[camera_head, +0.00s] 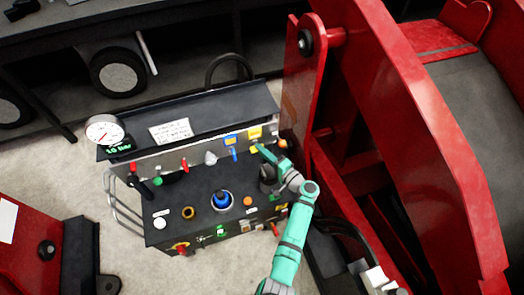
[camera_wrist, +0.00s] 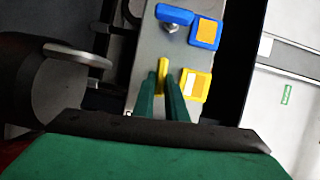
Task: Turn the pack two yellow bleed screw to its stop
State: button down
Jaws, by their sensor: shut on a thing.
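The yellow bleed screw (camera_wrist: 163,64) shows in the wrist view as a narrow yellow handle on the grey panel (camera_wrist: 150,43). My gripper (camera_wrist: 162,80) is shut on it, with one green finger on each side. The fingers hide its lower part. A yellow-framed label (camera_wrist: 196,85) sits beside the screw. In the head view my gripper (camera_head: 262,150) is at the right end of the panel and largely covers the screw. I cannot tell how far the screw is turned.
A blue handle (camera_wrist: 175,14) and blue label (camera_wrist: 207,31) are close by on the panel. Red (camera_head: 184,165) and green (camera_head: 157,181) handles stand farther left, with a gauge (camera_head: 104,131). A large red frame (camera_head: 410,110) rises close on the right.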

jog(key=shift+w+d+m+t, duration=0.2)
jog(key=shift+m+t, duration=0.1)
jog(key=shift+m, duration=0.3)
jog(key=c, duration=1.8)
grip_release()
jog(key=shift+s, duration=0.1)
jog(key=shift+a, duration=0.1)
jog(key=v, duration=1.1)
jog(key=shift+f, duration=0.1)
